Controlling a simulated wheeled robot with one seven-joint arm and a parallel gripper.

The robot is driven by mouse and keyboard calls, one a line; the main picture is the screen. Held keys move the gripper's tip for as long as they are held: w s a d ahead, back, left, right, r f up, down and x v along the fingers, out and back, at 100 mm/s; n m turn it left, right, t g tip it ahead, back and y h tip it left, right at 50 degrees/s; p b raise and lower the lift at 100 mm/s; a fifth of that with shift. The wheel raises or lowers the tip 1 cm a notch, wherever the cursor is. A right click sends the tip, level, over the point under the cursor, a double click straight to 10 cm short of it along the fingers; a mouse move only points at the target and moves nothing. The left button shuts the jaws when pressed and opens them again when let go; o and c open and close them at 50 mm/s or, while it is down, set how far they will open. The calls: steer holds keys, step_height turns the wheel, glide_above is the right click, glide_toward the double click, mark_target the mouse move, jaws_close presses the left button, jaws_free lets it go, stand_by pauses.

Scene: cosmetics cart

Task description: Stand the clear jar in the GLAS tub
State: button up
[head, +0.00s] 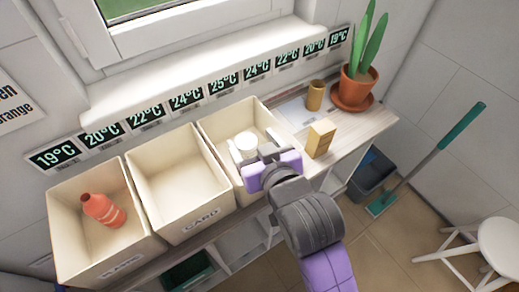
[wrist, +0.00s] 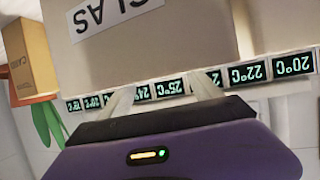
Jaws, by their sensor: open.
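The GLAS tub (head: 210,135) is the cream right-hand tub of three in the head view; my arm hides its label there. Its front wall (wrist: 155,50) with the GLAS label (wrist: 112,14) shows upside down in the wrist view. A pale jar with a white top (head: 245,143) is inside this tub, seemingly upright; its lower part is partly hidden. My gripper (head: 262,157) is at the tub's front side, close to the jar in the picture. In the wrist view my gripper (wrist: 163,97) has its two pale fingers apart with nothing between them. The jar does not show there.
The CARD tub (head: 158,130) is empty. The left tub (head: 57,205) holds a red bottle (head: 102,210). Right of the GLAS tub stand a yellow carton (head: 319,138), a brown cup (head: 315,95) and a potted plant (head: 357,85). Temperature signs line the wall behind.

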steer(key=v, duration=0.4)
steer(key=shift+s+d+r, duration=0.1)
steer(key=shift+s+r, duration=0.15)
